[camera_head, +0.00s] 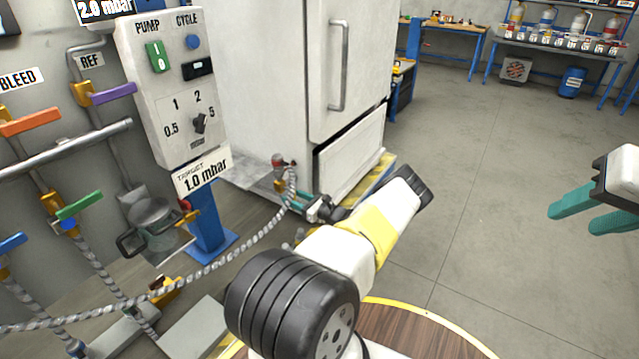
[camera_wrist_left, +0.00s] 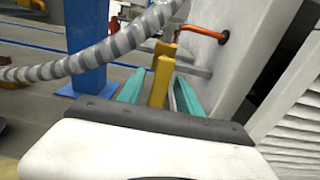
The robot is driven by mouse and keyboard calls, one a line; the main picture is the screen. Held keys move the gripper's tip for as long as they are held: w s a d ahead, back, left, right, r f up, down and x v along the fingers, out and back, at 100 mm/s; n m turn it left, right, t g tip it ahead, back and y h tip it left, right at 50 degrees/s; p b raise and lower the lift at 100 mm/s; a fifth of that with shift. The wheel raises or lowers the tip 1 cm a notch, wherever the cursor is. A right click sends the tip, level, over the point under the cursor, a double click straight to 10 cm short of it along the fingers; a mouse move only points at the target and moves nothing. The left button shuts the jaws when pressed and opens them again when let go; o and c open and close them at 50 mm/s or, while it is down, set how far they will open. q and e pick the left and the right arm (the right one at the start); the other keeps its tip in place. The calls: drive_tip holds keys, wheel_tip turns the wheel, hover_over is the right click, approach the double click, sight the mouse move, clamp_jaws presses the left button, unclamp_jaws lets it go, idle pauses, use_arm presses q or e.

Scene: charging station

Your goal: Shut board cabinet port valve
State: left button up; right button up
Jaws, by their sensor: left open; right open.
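The board cabinet is probably the tall white cabinet (camera_head: 285,75), with a long vertical handle. At its lower left is a small fitting with a red part (camera_head: 279,161), where a braided hose ends; the valve itself is too small to make out. In the left wrist view a yellow valve handle (camera_wrist_left: 160,82) stands between the teal fingers of my left gripper (camera_wrist_left: 158,88). The fingers are open, one on each side; contact cannot be told. My left gripper (camera_head: 305,200) is low beside the cabinet. My right gripper (camera_head: 580,208) is open and empty at the right.
A grey braided hose (camera_head: 235,250) runs across to the fitting and passes close above my left gripper in the wrist view. An orange pipe (camera_wrist_left: 212,35) enters the cabinet side. A pump panel (camera_head: 175,90) and blue post (camera_head: 207,220) stand left.

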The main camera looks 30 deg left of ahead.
use_arm(q)
clamp_jaws()
idle(1.4)
